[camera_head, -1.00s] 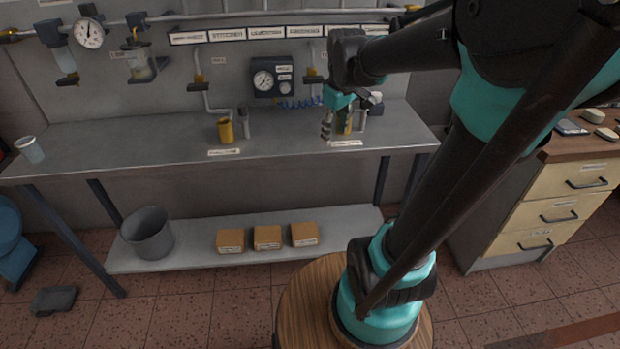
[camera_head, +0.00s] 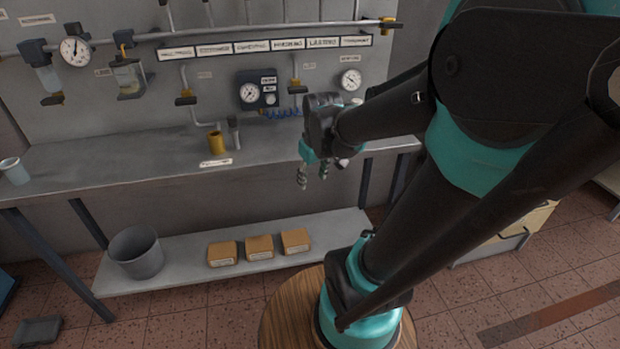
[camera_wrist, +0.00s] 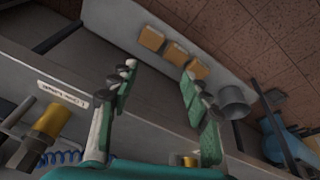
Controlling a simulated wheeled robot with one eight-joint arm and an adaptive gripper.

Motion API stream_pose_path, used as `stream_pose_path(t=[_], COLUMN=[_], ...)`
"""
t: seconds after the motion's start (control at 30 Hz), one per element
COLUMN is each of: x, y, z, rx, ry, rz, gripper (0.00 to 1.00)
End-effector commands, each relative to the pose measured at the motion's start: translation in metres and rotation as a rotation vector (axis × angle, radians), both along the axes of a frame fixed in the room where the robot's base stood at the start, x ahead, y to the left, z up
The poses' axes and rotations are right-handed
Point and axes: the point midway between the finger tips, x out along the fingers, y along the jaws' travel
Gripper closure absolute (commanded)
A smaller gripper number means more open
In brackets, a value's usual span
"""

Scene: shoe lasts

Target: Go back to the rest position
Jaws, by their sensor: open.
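My gripper (camera_head: 312,178) hangs in front of the bench's front edge, fingers pointing down, with nothing between them. In the wrist view its two fingers (camera_wrist: 161,78) are spread apart, with the bench edge and lower shelf showing beyond. One yellow cylinder (camera_head: 216,142) stands on the bench to the left of my gripper.
The grey bench (camera_head: 110,152) carries a white cup (camera_head: 14,171) at its left end. Its lower shelf (camera_head: 190,272) holds a grey bucket (camera_head: 136,252) and three small boxes (camera_head: 259,248). Gauges and pipes line the back wall. A round wooden stool-like top (camera_head: 285,318) lies under my arm.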

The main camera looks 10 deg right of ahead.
Motion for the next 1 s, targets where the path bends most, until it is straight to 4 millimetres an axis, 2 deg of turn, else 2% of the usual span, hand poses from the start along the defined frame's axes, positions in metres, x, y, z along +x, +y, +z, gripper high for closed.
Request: stream_pose_path(t=[0.27, 0.37, 0.5, 0.63, 1.0], x=[-0.002, -0.017, -0.052, -0.073, -0.077], y=[0.0, -0.002, -0.005, -0.007, -0.007], z=[-0.002, -0.018, -0.051, -0.069, -0.072], rx=[0.002, 0.019, 0.065, 0.097, 0.104], ry=[-0.002, -0.019, -0.058, -0.083, -0.088], rz=[-0.007, -0.069, -0.216, -0.309, -0.328], gripper=[0.52, 0.52, 0.52, 0.52, 0.52])
